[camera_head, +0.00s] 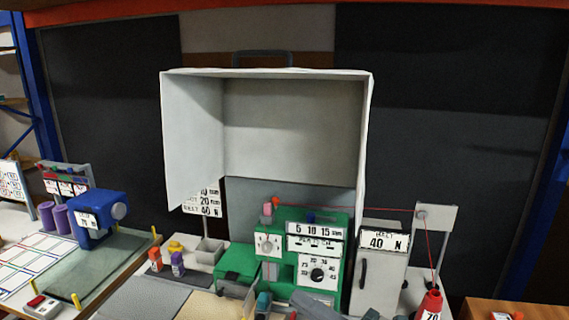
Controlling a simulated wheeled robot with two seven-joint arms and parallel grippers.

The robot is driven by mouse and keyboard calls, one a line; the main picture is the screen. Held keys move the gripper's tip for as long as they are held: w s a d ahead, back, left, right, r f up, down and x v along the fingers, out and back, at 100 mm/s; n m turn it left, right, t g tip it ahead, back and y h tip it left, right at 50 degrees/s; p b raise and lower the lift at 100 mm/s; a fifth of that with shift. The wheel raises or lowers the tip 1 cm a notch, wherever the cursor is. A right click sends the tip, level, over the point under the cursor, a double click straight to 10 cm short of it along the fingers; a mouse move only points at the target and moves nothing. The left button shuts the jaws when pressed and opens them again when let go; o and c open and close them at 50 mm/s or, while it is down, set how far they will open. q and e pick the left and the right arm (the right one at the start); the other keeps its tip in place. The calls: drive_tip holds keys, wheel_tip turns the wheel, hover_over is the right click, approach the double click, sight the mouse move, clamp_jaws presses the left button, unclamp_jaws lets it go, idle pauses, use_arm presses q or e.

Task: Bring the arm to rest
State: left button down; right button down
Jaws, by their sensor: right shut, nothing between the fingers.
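My right gripper (303,298) shows only in part at the bottom edge, as a grey shape in front of the green machine (334,230). It is shut, and I see nothing held in it. Most of my right arm is cut off by the bottom of the picture. My left gripper is not in view.
A blue machine (92,212) stands at left.

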drive_tip(key=w+d+f+m+t+h, duration=0.1)
drive_tip(key=d+f+m+t+h, duration=0.1)
drive_tip(key=d+m+t+h, duration=0.5)
drive_tip(key=w+d+f+m+t+h, duration=0.2)
drive_tip(key=d+m+h, duration=0.25)
drive_tip(key=m, duration=0.55)
drive_tip(key=s+d+f+m+g+h, duration=0.3)
drive_tip(key=s+d+f+m+h, duration=0.1)
drive_tip(key=f, duration=0.4)
drive_tip(key=s+d+f+m+g+h, duration=0.3)
drive_tip(key=s+f+m+h, duration=0.1)
drive_tip(key=f, duration=0.4)
drive_tip(key=s+f+m+g, duration=0.2)
drive_tip(key=s+f+g, duration=0.4)
drive_tip(key=s, duration=0.6)
drive_tip(key=s+f+m+g, duration=0.1)
drive_tip(key=s+f+g, duration=0.3)
drive_tip(key=s+f, duration=0.6)
drive_tip(key=s+f+g+b, duration=0.2)
drive_tip(key=s+f, duration=0.1)
drive_tip(key=f, duration=2.6)
drive_tip(key=s+d+f+b, duration=0.2)
drive_tip(key=s+d+f, duration=0.1)
drive_tip(key=s+f, duration=1.5)
drive_tip(key=shift+f+g+y, duration=0.35)
drive_tip(key=shift+f+g, duration=0.05)
drive_tip(key=shift+f, duration=0.1)
